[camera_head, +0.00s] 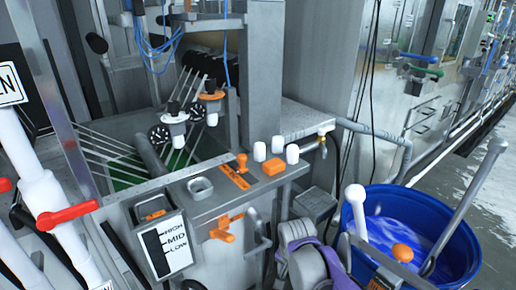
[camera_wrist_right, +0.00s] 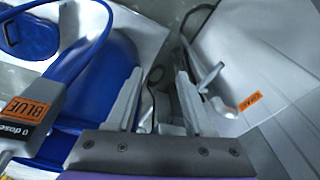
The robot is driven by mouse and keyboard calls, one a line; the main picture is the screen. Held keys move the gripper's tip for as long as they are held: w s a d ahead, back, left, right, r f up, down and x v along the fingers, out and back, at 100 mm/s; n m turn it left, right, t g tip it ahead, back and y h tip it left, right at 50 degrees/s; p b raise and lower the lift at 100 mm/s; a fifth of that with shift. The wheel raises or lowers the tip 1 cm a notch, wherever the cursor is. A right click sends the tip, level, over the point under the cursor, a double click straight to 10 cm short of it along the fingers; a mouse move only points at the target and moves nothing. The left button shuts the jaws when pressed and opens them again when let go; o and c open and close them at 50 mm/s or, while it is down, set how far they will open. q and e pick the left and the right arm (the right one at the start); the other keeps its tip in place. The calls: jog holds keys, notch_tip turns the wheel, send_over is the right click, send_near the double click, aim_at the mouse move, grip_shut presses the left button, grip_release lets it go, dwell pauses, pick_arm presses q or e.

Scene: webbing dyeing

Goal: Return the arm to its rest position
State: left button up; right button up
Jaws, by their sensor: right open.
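My right arm comes in at the bottom of the head view, and its grey and purple gripper (camera_head: 308,252) is between the machine's front and the blue tub. Its fingertips are hard to make out there. In the right wrist view my right gripper (camera_wrist_right: 160,85) has its two grey fingers apart, with nothing seen held between them. A blue tub is to the left of the fingers and a pale panel with an orange label is to the right. My left gripper is not in view.
The blue tub (camera_head: 452,262) holds blue liquid and a long grey-handled tool (camera_head: 467,205). A control panel (camera_head: 168,245) marked HIGH, MID, LOW and an orange valve handle (camera_head: 222,236) are on the machine's front. Wet floor (camera_head: 490,190) is open at the right.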

jog(key=s+d+r+n+t+p, duration=0.1)
jog(key=s+d+r+n, duration=0.1)
jog(key=s, duration=0.4)
jog(key=s+d+r+n+t+p, duration=0.1)
jog(key=s+d+r+n+p, duration=0.1)
jog(key=s+d, duration=0.2)
jog(key=s+d+r+n+t+p, duration=0.1)
jog(key=s+d+r+n+p, duration=0.1)
jog(key=s, duration=0.8)
jog(key=shift+s+d+n, duration=0.2)
jog(key=shift+d+n, duration=0.1)
jog(key=shift+d, duration=0.15)
